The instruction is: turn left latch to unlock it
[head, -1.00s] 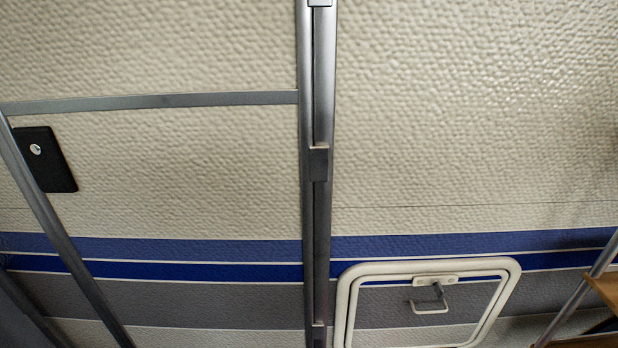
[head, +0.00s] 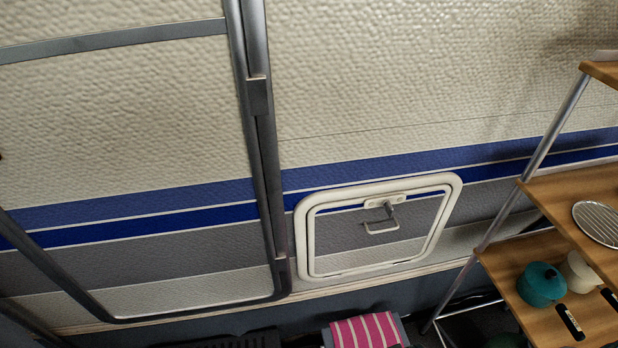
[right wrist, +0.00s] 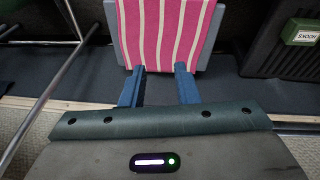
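In the head view a white-framed hatch (head: 303,236) sits low in the wall of the caravan. A small metal latch handle (head: 381,225) hangs from the top middle of its frame, and no gripper is near it. I cannot tell whether this is the left latch or whether it is locked. My right gripper (right wrist: 160,67) shows in the right wrist view, with its two blue fingers apart and nothing between them. It points towards a pink-and-white striped cloth seat (right wrist: 165,32). My left gripper is not in view.
A shelf rack with wooden boards (head: 570,195) stands at the right, holding a teal pot (head: 541,284), a white cup (head: 580,272) and a round grill (head: 598,222). A striped seat (head: 365,331) stands below the hatch. A metal-framed door panel (head: 255,95) is left of it.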

